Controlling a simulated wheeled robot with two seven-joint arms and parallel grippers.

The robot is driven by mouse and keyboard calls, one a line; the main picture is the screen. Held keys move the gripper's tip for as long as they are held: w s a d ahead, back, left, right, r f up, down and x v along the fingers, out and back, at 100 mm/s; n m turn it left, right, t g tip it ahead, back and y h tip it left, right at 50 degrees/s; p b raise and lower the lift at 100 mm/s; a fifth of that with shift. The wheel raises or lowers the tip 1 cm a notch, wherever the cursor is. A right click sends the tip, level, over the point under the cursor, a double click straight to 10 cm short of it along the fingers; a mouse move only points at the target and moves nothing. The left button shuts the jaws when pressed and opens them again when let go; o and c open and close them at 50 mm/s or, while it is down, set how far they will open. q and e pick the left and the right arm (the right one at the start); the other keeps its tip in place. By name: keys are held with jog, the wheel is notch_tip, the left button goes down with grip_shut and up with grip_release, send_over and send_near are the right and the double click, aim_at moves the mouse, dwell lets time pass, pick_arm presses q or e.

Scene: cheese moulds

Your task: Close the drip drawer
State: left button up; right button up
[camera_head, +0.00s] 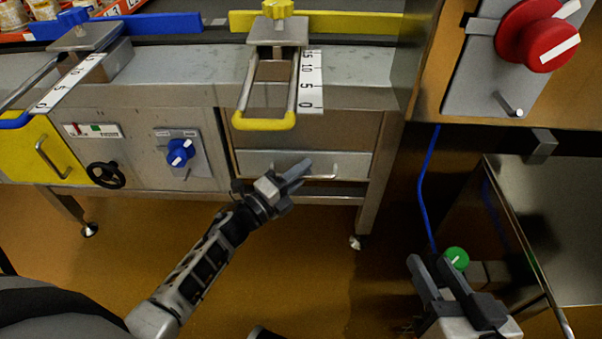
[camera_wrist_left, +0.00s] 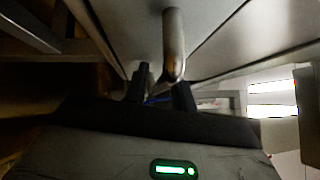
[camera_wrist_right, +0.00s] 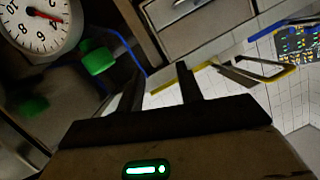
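The drip drawer (camera_head: 258,163) is a pale metal front low in the bench, below the yellow-handled slide. How far it stands out from the bench is hard to tell. Its bar handle (camera_head: 322,177) is partly hidden by my left gripper (camera_head: 293,175), which is at the drawer front. In the left wrist view the handle (camera_wrist_left: 173,45) rises between and in front of the left gripper's parted fingers (camera_wrist_left: 160,88); I cannot tell if they touch it. My right gripper (camera_head: 438,272) is open and empty, low at the right, away from the drawer.
A green knob (camera_head: 456,258) is beside my right gripper. A blue cable (camera_head: 424,185) hangs above it. A red knob (camera_head: 537,35) is on the upper right panel. A black handwheel (camera_head: 106,175) and blue switch (camera_head: 180,152) are left of the drawer. Open floor (camera_head: 300,260) lies in front.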

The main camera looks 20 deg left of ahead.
pick_arm(q)
jog(key=shift+s+f, duration=0.1)
jog(key=shift+f, duration=0.15)
jog(key=p+v, duration=0.2)
jog(key=v, duration=1.3)
jog(key=shift+s+a+r, duration=0.2)
jog(key=shift+s, duration=0.15)
pick_arm(e)
jog(key=shift+s+d+f+n+g+h, duration=0.15)
jog(key=shift+d+f+g+h, duration=0.05)
jog(key=shift+f, duration=0.15)
jog(key=shift+s+d+f+n+g+h, duration=0.1)
jog(key=shift+d+f+n+g+h, duration=0.1)
jog(key=shift+f, duration=0.15)
jog(key=shift+w+r, duration=0.15)
jog(key=shift+w, duration=0.05)
